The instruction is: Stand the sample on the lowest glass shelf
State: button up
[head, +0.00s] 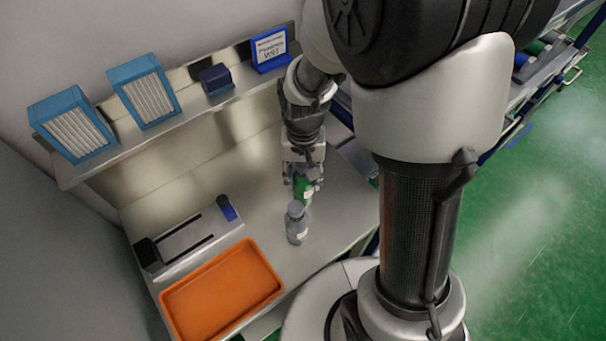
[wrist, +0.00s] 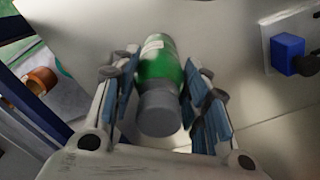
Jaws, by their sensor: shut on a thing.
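My gripper (head: 303,184) reaches down over the workbench and is shut on a green bottle with a grey cap. The bottle (wrist: 160,68) lies between the blue finger pads in the wrist view, its cap towards the camera and a pale label on its far part. In the head view only a green patch of it (head: 303,188) shows. I cannot tell whether its base touches the bench. A grey bottle (head: 296,227) stands on the bench just in front of my gripper. I cannot tell which bottle is the sample. No glass shelf is recognisable.
A fixture (head: 182,245) with a blue, dark-capped piece (head: 227,208) stands left on the bench, behind an orange tray (head: 169,308). Above, a wall shelf (head: 108,164) carries two blue-framed boxes (head: 144,92), a dark blue box (head: 215,79) and a blue sign (head: 270,50).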

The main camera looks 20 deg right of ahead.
jog(key=shift+f, duration=0.15)
jog(key=o, duration=0.9)
jog(key=shift+c, duration=0.2)
jog(key=o, duration=0.4)
